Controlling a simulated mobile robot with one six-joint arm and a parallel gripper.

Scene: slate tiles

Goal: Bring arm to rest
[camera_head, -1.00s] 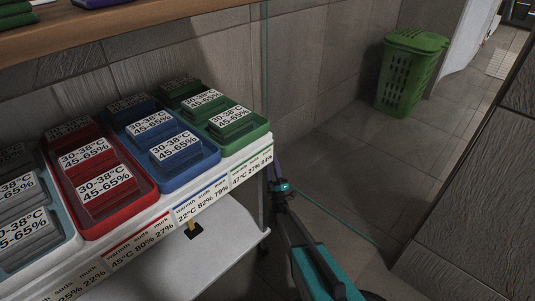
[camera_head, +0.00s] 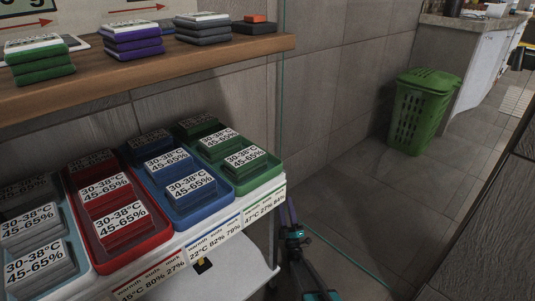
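My arm, teal and black, shows at the bottom centre, just right of the white shelf unit's end. Its far end, which looks like my gripper (camera_head: 291,215), is small and dark with a slim purple part pointing up. I cannot tell whether its fingers are open or shut, or whether the purple part is something held. It appears beside the shelf's right end, over the tiled floor. The rest of the arm runs out of the bottom of the picture.
The white shelf (camera_head: 250,206) carries grey, red (camera_head: 150,258), blue and green trays of labelled folded stacks. A wooden shelf (camera_head: 190,66) above holds folded cloths. A green basket (camera_head: 420,110) stands by the wall. Floor (camera_head: 365,205) between is clear; a dark panel edges the right.

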